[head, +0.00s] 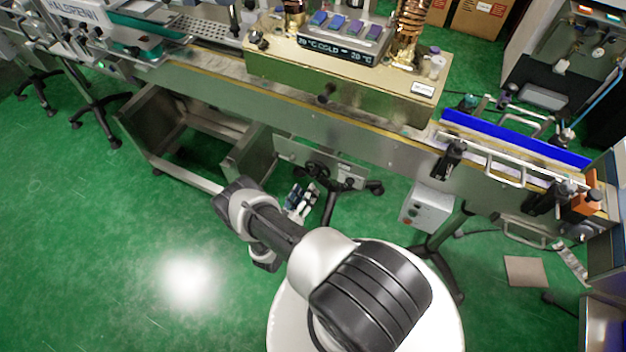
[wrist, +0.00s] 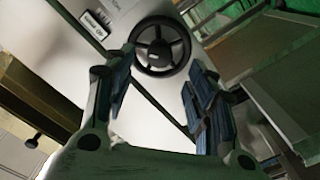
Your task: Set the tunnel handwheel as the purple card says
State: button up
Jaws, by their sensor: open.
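The gold tunnel (head: 300,75) stands over the conveyor. Its display (head: 335,47) seems to read "20 °C COLD" and "20 °C". Several blue to purple cards or keys, one of them purple (head: 355,27), sit above it; any writing on them is too small to read. The black spoked handwheel (head: 318,168) is on a pale panel below the conveyor; it also shows in the wrist view (wrist: 153,63). My gripper (head: 301,200) is open and empty, with blue-padded fingers. In the wrist view my gripper (wrist: 162,75) faces the wheel, which appears between and beyond the fingertips. I cannot tell contact.
The conveyor edge (head: 385,135) runs above the panel. A grey control box (head: 427,207) hangs at right, and a steel frame (head: 170,150) stands at left. A small label (wrist: 95,22) is on the panel. Green floor (head: 90,240) is clear at left.

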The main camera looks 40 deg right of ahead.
aim_at(314, 177)
jog(key=b+x, duration=0.1)
jog(key=x, duration=0.6)
jog(key=shift+c, duration=0.5)
jog(key=c, duration=1)
